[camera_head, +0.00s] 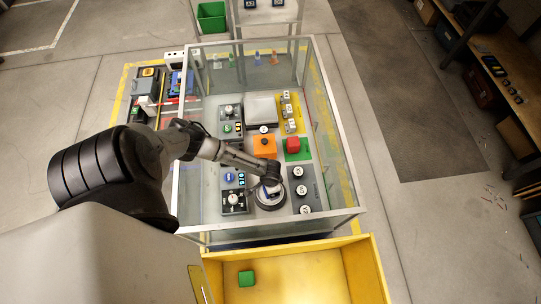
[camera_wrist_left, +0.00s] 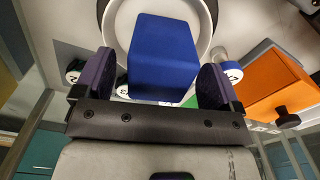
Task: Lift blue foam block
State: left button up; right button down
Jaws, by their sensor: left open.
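The blue foam block (camera_wrist_left: 163,50) shows large in the left wrist view, in front of a round pale disc (camera_wrist_left: 122,22). My left gripper (camera_wrist_left: 157,82) is open, with one dark finger on each side of the block's near part. I cannot tell whether either finger touches it. In the head view my left gripper (camera_head: 271,183) is over the round disc (camera_head: 270,206) at the near end of the bench, and the arm hides most or all of the block. My right gripper is not in view.
Transparent walls with a pale rim (camera_head: 345,165) surround the bench. A yellow bin (camera_head: 360,270) with a green cube (camera_head: 246,278) is in front.

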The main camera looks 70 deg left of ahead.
pick_arm(q)
jog(key=shift+f, duration=0.45)
jog(key=shift+c, duration=0.3)
jog(key=c, duration=0.9)
jog(key=shift+r, duration=0.1)
jog(key=shift+c, duration=0.2)
